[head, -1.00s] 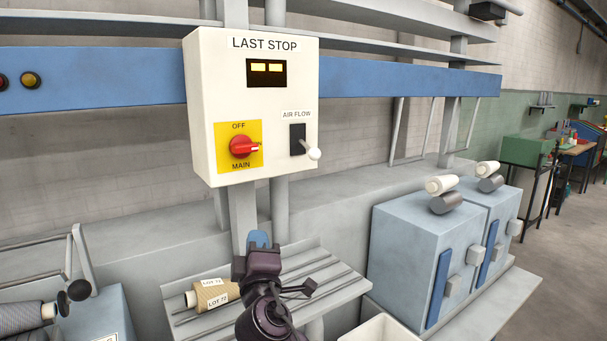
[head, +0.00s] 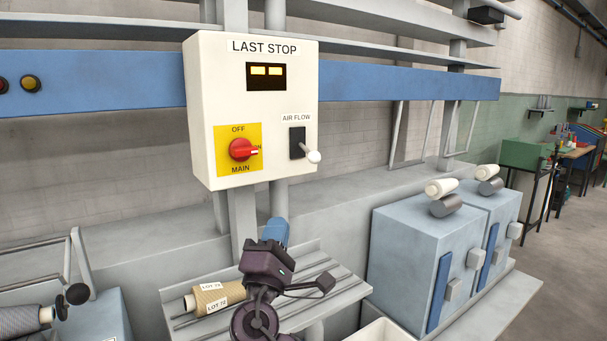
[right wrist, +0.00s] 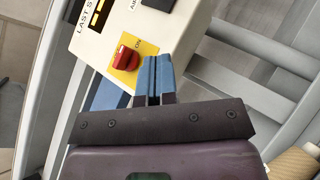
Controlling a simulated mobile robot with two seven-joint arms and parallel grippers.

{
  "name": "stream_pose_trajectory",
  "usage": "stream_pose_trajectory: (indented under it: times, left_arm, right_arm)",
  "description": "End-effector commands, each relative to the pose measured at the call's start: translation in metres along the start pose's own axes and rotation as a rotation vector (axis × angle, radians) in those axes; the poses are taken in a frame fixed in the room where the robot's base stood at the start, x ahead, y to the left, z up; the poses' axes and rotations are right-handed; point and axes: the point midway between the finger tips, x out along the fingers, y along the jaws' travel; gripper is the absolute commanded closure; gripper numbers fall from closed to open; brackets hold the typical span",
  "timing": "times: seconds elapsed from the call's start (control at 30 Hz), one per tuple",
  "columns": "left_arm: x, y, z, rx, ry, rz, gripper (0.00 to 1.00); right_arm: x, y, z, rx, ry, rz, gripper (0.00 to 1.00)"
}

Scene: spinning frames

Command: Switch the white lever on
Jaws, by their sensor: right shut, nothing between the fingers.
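The white lever (head: 312,156) sticks out of the black AIR FLOW plate (head: 297,143) at the right of a cream control box marked LAST STOP (head: 225,80). Its round white end points down and to the right. The box also carries a red MAIN knob (head: 241,149) on a yellow plate, with its pointer to the right; the knob also shows in the right wrist view (right wrist: 125,58). My right gripper (head: 275,231) is shut and empty, below the box and apart from the lever. In the right wrist view its blue fingers (right wrist: 158,78) are together near the box. My left gripper is out of view.
A slatted grey shelf (head: 330,270) with a tan LOT 72 cone (head: 219,297) lies under my right gripper. Blue cabinets (head: 405,250) with white rolls stand at the right. A blue rail (head: 400,80) runs behind the box. The space before the box is free.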

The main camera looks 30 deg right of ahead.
Motion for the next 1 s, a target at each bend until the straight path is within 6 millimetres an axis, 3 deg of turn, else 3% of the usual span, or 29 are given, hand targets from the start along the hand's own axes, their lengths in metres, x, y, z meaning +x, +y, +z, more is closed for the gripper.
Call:
stream_pose_trajectory:
  times: [0.27,0.77,1.0]
  left_arm:
    - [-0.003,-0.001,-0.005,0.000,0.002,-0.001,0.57]
    - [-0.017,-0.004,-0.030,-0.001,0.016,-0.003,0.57]
    - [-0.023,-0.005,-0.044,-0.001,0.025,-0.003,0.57]
  right_arm:
    - [0.020,0.002,0.000,0.001,0.000,0.003,1.00]
    - [0.106,0.003,0.001,0.002,-0.001,0.002,1.00]
    - [0.124,0.001,0.023,0.002,0.000,0.000,1.00]
